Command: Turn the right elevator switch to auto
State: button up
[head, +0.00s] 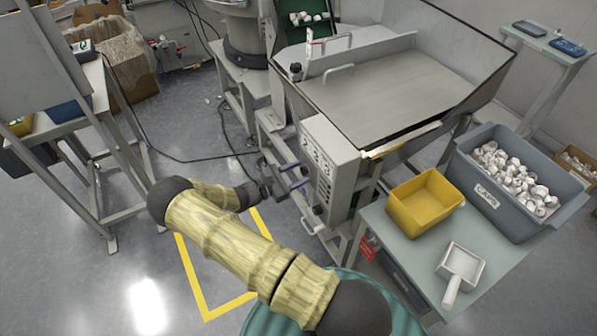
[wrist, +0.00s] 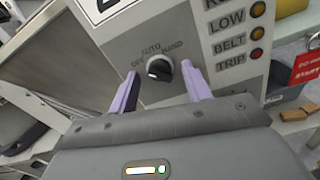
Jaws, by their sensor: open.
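In the wrist view, a black rotary switch knob (wrist: 159,69) sits on a grey control panel (wrist: 190,35), with the label AUTO above it, a partly readable label to its left and one ending in AND to its right. The knob's white mark points to the left side, though its exact setting is hard to tell. My gripper (wrist: 160,88) is open, with one purple finger on each side below the knob, apart from it. In the head view, my gripper (head: 291,175) is in front of the grey control box (head: 327,160), whose knobs are too small to read.
Indicator lamps (wrist: 257,31) labelled LOW, BELT and TRIP are right of the switch. A red tag (wrist: 306,68) hangs farther right. A table holds a yellow bin (head: 425,200), a grey caps bin (head: 480,198) and a white scoop (head: 461,270). Open floor lies left of my arm.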

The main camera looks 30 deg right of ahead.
jog(key=c, duration=0.9)
jog(key=shift+d, duration=0.1)
jog(key=shift+c, duration=0.2)
jog(key=shift+m, duration=0.3)
jog(key=m+b, duration=0.3)
jog(key=m, duration=0.5)
jog(key=shift+b, duration=0.35)
